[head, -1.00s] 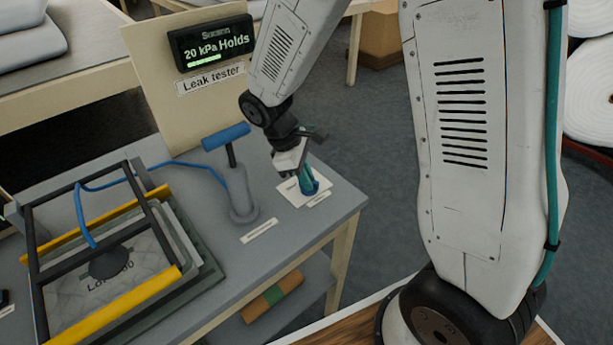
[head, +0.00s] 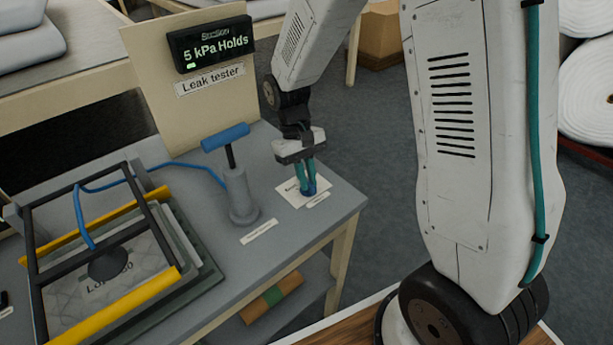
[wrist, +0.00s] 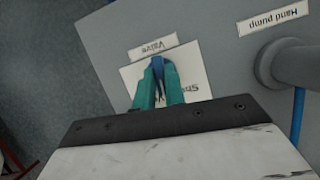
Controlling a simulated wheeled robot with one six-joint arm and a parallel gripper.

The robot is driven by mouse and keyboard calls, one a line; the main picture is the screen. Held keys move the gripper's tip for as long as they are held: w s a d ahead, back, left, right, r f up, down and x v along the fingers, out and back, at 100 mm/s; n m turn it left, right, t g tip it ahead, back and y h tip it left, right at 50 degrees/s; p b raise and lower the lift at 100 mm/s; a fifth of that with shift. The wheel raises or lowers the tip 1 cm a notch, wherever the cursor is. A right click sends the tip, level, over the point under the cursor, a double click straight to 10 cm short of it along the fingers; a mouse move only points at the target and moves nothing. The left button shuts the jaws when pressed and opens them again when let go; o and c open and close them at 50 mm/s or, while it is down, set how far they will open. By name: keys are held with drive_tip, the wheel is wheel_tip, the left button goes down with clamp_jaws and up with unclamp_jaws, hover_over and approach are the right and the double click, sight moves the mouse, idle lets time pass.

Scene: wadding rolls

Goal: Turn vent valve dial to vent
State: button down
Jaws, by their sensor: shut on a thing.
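The vent valve dial (head: 309,189) is a small blue knob on a white label plate (head: 290,192) near the right corner of the grey bench. In the wrist view the blue dial (wrist: 158,66) sits between the teal fingers of my gripper (wrist: 159,75). My gripper (head: 307,183) points down and is shut on the dial. The fingers hide much of the dial and part of the plate's lettering. A display (head: 212,45) on the leak tester board reads "5 kPa Holds".
A grey hand pump (head: 239,197) with a blue handle stands left of the dial, joined by a blue hose. A black and yellow frame (head: 103,245) over a wadding sample lies further left. Rolls (head: 587,90) stand at the far right.

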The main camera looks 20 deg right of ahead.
drive_tip(key=m+y, duration=0.1)
drive_tip(key=m, duration=0.2)
drive_tip(key=m+y, duration=0.1)
drive_tip(key=m, duration=0.2)
drive_tip(key=shift+d+t, duration=0.15)
drive_tip(key=shift+t, duration=0.15)
drive_tip(key=shift+m, duration=0.3)
drive_tip(key=c, duration=1.5)
unclamp_jaws()
drive_tip(key=shift+o, duration=0.2)
drive_tip(key=v, duration=0.8)
drive_tip(key=shift+d, duration=0.15)
drive_tip(key=shift+f, duration=0.15)
